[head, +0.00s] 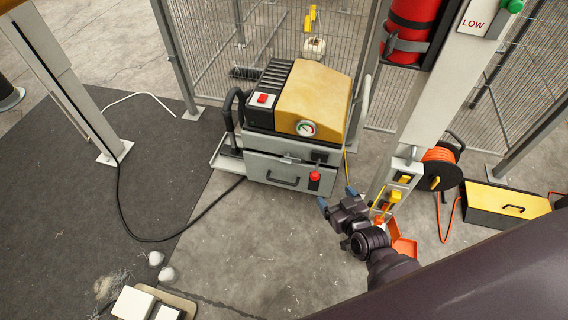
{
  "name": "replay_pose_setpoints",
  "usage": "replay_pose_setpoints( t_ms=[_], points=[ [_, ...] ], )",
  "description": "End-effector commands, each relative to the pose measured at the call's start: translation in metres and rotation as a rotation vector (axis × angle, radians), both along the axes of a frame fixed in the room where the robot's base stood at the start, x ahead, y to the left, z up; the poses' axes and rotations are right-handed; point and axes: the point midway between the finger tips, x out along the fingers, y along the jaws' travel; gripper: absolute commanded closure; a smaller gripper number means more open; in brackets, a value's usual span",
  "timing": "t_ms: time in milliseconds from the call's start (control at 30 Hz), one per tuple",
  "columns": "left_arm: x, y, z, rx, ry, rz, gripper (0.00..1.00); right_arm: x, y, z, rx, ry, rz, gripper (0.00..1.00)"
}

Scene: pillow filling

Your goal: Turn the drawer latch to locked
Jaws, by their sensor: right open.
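A grey machine (255,148) with a yellow hood (312,92) stands in the middle of the head view. Its lower front has a drawer (262,172) with a dark bar handle (283,181); the drawer looks closed. At the drawer's right side is a red knob (314,178), with a small dark fitting (319,157) above it. I take these as the latch; its setting is too small to read. My right gripper (336,198) is open and empty, just right of and below the red knob, apart from it in the picture. My left gripper is not in view.
A grey post (430,105) with a red cylinder (412,25) and an orange cable reel (437,168) stands right of the machine. Wire fencing (275,40) is behind. A black cable (165,241) crosses the floor at left. Concrete floor (255,245) before the drawer is clear.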

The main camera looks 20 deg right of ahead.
Motion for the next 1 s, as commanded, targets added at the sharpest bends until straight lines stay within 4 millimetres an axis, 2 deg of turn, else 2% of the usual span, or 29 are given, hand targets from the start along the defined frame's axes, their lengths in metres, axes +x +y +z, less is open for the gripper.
replay_pose_setpoints(
  t_ms=[33, 300, 500, 800, 1000],
  points=[
    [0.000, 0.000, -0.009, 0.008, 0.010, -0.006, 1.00, 0.017, 0.001, -0.017, 0.008, -0.014, -0.010, 0.19],
    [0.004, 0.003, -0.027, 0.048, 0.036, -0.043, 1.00, 0.104, 0.001, -0.056, 0.034, -0.128, -0.113, 0.19],
    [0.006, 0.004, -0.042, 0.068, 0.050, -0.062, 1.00, 0.158, 0.006, -0.092, 0.050, -0.162, -0.229, 0.19],
    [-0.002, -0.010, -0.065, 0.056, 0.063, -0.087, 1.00, 0.216, 0.029, -0.157, 0.068, -0.110, -0.433, 0.19],
    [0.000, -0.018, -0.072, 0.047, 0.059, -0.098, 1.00, 0.238, 0.054, -0.193, 0.068, -0.034, -0.546, 0.19]
  ],
)
